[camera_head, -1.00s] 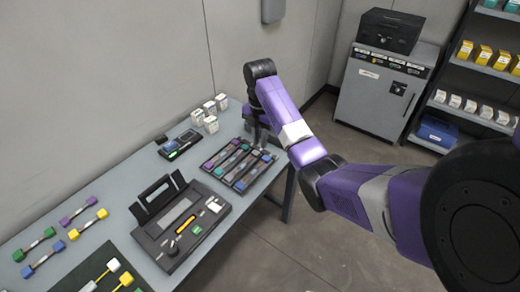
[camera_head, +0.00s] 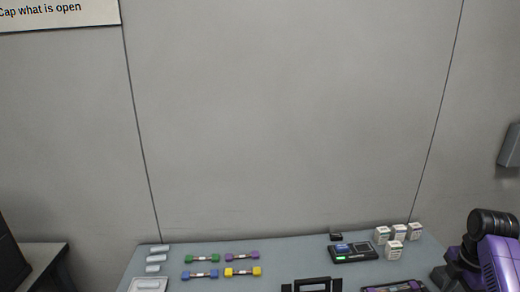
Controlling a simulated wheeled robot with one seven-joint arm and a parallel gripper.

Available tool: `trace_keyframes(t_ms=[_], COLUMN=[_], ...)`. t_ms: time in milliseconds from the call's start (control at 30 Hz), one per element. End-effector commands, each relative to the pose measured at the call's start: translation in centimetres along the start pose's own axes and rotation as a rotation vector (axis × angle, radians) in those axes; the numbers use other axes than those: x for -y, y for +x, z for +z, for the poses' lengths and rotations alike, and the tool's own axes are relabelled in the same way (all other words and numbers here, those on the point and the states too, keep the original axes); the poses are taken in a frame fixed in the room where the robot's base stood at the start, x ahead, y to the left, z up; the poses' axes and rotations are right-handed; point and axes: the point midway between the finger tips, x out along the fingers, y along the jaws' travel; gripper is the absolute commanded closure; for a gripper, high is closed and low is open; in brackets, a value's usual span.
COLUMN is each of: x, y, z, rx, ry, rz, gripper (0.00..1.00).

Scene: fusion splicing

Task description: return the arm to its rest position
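My purple and black arm (camera_head: 498,260) shows only in part at the lower right corner, beside the right end of the grey worktable (camera_head: 300,268). My gripper cannot be made out; it is either cut off by the picture's edge or hidden behind the arm.
On the table are green (camera_head: 201,259), purple (camera_head: 242,256), blue (camera_head: 200,274) and yellow (camera_head: 243,271) capped pieces, a black device (camera_head: 353,253), white boxes (camera_head: 393,250) and a black frame (camera_head: 313,284). The wall (camera_head: 280,120) is bare; a sign (camera_head: 50,12) hangs upper left.

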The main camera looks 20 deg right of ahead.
Motion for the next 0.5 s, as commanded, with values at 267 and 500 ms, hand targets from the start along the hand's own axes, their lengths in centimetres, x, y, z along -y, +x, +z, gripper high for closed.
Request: trace_keyframes(t_ms=[267,500], x=[-8.5,-9.9], y=[-3.1,-2.9], z=[0.9,-6.6], rx=[0.025,-0.208], ry=[0.439,0.764], rz=[0.495,0.854], gripper=[0.81,0.81])
